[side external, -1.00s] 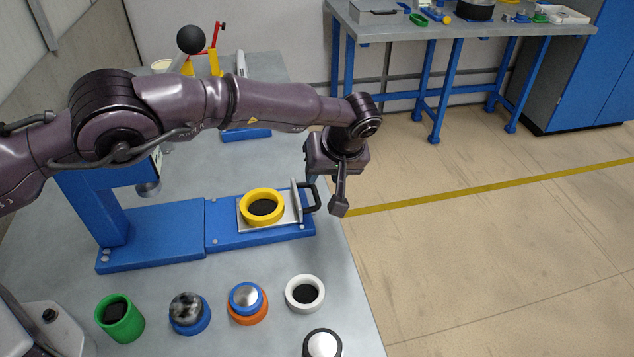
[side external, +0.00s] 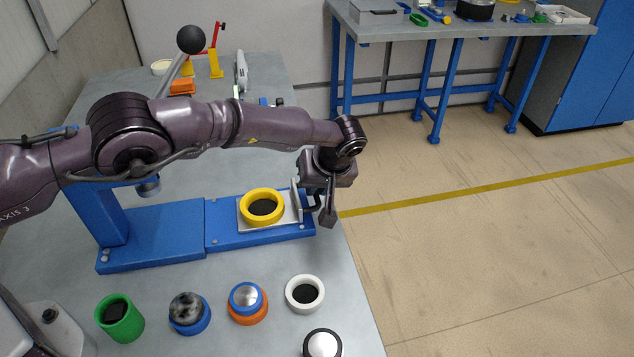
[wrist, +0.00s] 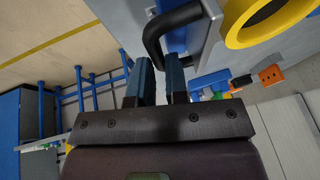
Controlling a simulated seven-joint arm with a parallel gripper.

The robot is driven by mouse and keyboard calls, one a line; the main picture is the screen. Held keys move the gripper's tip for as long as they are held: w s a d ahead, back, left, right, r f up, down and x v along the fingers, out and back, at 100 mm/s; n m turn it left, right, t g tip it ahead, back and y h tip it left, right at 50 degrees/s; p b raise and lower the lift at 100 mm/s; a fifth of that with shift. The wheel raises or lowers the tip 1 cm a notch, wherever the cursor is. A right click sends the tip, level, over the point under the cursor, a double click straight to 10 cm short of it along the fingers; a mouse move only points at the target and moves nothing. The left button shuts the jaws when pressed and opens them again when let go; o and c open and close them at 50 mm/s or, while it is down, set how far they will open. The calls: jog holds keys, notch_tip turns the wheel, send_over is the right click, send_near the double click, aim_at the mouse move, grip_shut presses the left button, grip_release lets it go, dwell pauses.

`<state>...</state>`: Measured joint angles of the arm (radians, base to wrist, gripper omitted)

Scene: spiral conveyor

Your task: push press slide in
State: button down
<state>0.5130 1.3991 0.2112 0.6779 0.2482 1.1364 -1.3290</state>
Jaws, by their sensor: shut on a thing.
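The press slide (side external: 288,217) is a grey plate on a blue rail, with an upright end plate at its right. It carries a yellow ring (side external: 262,207) with a dark centre. The slide sits apart from the blue press column (side external: 95,215) and its ram (side external: 149,188), to their right. My gripper (side external: 326,220) is at the slide's right end, pointing down. In the wrist view my gripper (wrist: 160,65) is shut on the black slide handle (wrist: 153,35), and the yellow ring (wrist: 255,25) shows at upper right. The far finger is hidden in the side view.
A green cup (side external: 120,318), blue-based part (side external: 189,314), orange-based part (side external: 247,304), white ring (side external: 305,293) and white-topped black part (side external: 322,344) stand along the front. The press lever knob (side external: 191,39) rises behind my arm. The table ends right of the slide.

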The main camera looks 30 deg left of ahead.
jog(key=s+a, duration=1.3)
jog(key=c, duration=1.1)
grip_release()
jog(key=v, duration=1.3)
jog(key=shift+w, duration=0.1)
